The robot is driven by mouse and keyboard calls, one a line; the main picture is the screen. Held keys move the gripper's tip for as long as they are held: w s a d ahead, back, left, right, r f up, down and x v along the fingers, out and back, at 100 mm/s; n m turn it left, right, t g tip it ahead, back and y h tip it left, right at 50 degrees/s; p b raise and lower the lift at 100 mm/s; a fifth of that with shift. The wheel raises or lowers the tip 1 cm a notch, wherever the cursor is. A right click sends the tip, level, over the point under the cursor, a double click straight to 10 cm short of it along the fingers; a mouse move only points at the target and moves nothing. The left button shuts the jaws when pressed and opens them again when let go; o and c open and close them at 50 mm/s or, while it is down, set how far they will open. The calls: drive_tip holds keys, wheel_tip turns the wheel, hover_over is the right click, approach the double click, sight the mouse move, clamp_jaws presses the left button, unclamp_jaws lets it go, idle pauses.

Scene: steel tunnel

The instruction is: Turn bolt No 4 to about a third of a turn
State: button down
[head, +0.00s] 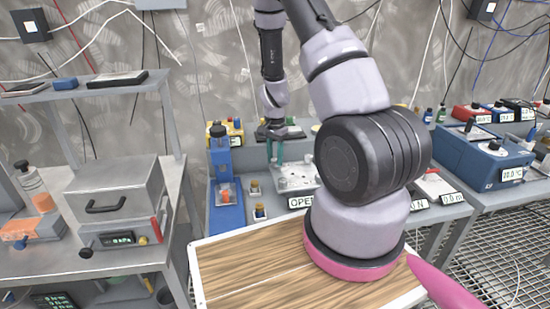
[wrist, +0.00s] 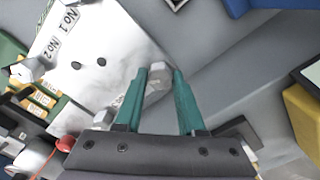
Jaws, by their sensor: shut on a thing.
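A pale metal plate (wrist: 105,50) carries hex bolts and dark holes, with labels No 1 (wrist: 69,17) and No 2 (wrist: 52,46) readable. My gripper (wrist: 159,76) has its teal fingers on either side of a silver hex bolt head (wrist: 158,84) near the plate's edge and is shut on it. No number for this bolt is readable. Another bolt (wrist: 30,68) stands at the plate's left, and one more (wrist: 103,117) is partly hidden by my gripper. In the head view my gripper (head: 274,150) points down at the plate (head: 293,181); its tips look small there.
A blue device (head: 226,190) stands left of the plate. An OPEN label (head: 301,202) is in front. A wooden-topped surface (head: 250,274) lies clear nearer me. Steel boxes (head: 115,187) stand on the left bench and a blue instrument (head: 478,157) on the right.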

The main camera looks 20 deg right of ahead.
sight(275, 160)
drive_tip(key=c, duration=0.5)
unclamp_jaws()
drive_tip(key=shift+r, duration=0.1)
wheel_tip(275, 160, up, 11)
drive_tip(key=shift+s+f, duration=0.1)
drive_tip(key=shift+f, duration=0.1)
